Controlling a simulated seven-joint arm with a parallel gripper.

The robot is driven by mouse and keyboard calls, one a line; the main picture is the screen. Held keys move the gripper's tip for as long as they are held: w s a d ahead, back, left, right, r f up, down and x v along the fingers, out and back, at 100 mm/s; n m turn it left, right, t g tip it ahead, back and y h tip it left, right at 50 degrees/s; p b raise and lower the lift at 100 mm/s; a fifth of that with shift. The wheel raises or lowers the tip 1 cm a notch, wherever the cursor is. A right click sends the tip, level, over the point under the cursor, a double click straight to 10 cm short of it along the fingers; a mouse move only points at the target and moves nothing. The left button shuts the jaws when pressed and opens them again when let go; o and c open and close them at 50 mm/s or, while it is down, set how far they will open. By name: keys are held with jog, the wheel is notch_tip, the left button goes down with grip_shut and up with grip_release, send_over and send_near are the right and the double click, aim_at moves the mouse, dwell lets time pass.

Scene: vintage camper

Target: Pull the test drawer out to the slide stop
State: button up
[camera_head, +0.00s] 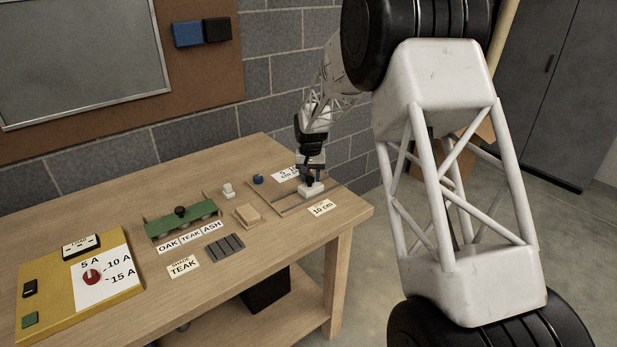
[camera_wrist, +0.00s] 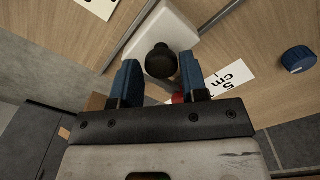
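The test drawer looks to be the white block (camera_head: 312,189) with a black knob, sitting on thin rails at the right end of the workbench. In the wrist view the white block (camera_wrist: 166,28) lies ahead, and its black knob (camera_wrist: 161,61) shows between my fingertips. My gripper (camera_wrist: 158,66) is open, with a blue finger on each side of the knob and a visible gap to each. In the head view my gripper (camera_head: 309,175) reaches down over the block and hides part of it. I cannot tell whether the fingertips are fully at the knob's depth.
A "10 cm" label (camera_head: 322,208) and a "5 cm" label (camera_wrist: 233,76) lie beside the rails. A blue knob (camera_head: 258,179) stands nearby. A green rack (camera_head: 181,222), wood pieces, and a yellow panel (camera_head: 80,285) with a red dial occupy the bench further left.

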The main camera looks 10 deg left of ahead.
aim_at(310, 178)
jog(key=shift+o, duration=1.4)
jog(key=shift+r, duration=3.9)
